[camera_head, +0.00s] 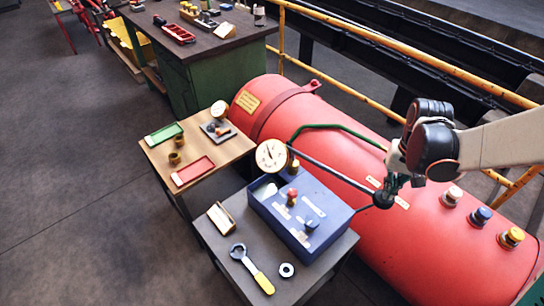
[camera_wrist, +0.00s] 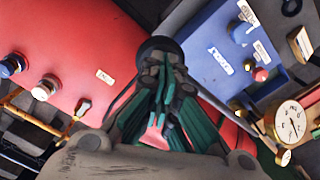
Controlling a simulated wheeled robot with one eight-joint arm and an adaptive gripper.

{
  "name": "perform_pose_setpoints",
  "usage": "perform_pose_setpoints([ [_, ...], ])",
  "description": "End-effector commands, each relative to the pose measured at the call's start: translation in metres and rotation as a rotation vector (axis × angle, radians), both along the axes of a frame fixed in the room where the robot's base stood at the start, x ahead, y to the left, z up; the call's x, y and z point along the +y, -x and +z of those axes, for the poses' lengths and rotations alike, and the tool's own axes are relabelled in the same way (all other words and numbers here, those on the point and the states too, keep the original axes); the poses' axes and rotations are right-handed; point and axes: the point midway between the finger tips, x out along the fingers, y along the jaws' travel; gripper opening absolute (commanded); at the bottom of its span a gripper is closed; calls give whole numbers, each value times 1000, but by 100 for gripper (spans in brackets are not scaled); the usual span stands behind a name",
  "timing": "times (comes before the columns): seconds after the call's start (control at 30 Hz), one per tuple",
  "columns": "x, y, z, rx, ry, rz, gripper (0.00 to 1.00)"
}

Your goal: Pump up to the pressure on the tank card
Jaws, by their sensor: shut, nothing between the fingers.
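The red tank (camera_head: 285,110) lies along the right, with a yellow card (camera_head: 250,101) on its far end; its print is too small to read. The blue pump box (camera_head: 335,218) stands on a dark table and also shows in the wrist view (camera_wrist: 205,60). A round white gauge (camera_head: 271,155) stands at its back corner and shows in the wrist view (camera_wrist: 290,122); its reading is unclear. A dark bar (camera_head: 335,172) runs from there to a black knob (camera_head: 383,199) over the tank. My gripper (camera_head: 391,187) is shut and empty at the knob; contact is unclear.
A wrench with a yellow handle (camera_head: 252,270), a nut (camera_head: 287,270) and a wooden card holder (camera_head: 221,218) lie beside the box. A wooden table (camera_head: 207,160) holds trays and brass parts. Coloured caps (camera_head: 482,215) stick up from the tank. Yellow rails (camera_head: 345,98) run behind. Floor at left is clear.

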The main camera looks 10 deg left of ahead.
Motion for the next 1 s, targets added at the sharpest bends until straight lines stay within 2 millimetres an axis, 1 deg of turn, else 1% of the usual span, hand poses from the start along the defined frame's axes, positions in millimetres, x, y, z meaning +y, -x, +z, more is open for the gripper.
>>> perform_pose_setpoints([
  [0.17, 0, 0, -5, 0, 0, 0, 0],
  [0.4, 0, 0, -20, 0, 0, 0, 0],
  [0.63, 0, 0, -23, 0, 0, 0, 0],
  [0.87, 0, 0, -34, 0, -1, 0, 0],
  [1.0, 1, 0, -27, -1, -1, 0, 0],
])
